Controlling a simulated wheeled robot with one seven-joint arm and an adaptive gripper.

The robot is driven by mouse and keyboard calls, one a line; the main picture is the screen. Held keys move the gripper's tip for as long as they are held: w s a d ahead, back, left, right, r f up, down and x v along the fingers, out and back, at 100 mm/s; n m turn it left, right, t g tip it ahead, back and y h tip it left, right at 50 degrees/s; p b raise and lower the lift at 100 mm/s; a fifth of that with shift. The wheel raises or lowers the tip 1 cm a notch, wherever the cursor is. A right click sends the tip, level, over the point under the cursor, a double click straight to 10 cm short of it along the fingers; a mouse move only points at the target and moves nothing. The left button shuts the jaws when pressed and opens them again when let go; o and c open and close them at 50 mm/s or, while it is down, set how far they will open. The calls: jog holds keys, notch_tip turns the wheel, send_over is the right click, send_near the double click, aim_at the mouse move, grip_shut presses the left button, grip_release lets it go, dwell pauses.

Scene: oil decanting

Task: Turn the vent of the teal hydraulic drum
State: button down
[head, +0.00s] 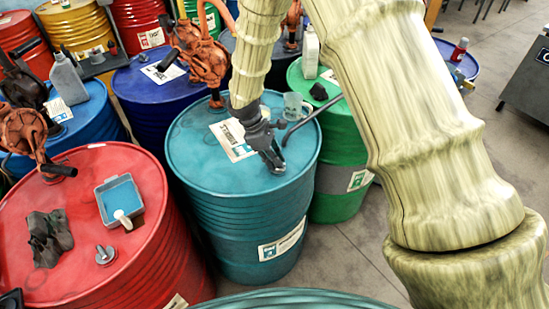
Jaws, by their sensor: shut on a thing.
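The teal drum (240,225) stands upright in the middle of the head view, with a white label on its side and a printed sheet (226,146) on its lid. My gripper (275,166) reaches down to the right part of this lid. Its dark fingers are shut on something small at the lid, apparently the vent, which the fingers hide. I cannot see how far the vent is turned. A clear mug (293,105) stands on the lid behind my gripper.
An orange hand pump (207,62) rises at the lid's back left. A dark curved rod (316,117) lies right of my gripper. A red drum (75,225) with a tray (119,199) stands left, a green drum (340,150) right. My arm covers much of the right side.

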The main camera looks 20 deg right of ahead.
jog(key=m, duration=0.2)
jog(key=m+g+y, duration=0.1)
jog(key=m, duration=0.1)
jog(key=shift+w+d+f+m+g, duration=0.1)
jog(key=shift+d+m+g, duration=0.05)
jog(key=shift+m+g, duration=0.15)
jog(key=shift+d+m+g+y, duration=0.15)
jog(key=shift+m+y, duration=0.2)
jog(key=shift+m, duration=0.6)
jog(key=shift+d+m+g+y, duration=0.15)
jog(key=shift+m+y, duration=0.2)
jog(key=shift+m, duration=0.6)
jog(key=shift+a+f, duration=0.1)
jog(key=c, duration=1.4)
grip_release()
jog(key=shift+c, duration=0.2)
jog(key=shift+w+r, duration=0.15)
jog(key=shift+r, duration=0.05)
jog(key=shift+w+r, duration=0.15)
jog(key=shift+r, duration=0.1)
jog(key=v, duration=1.1)
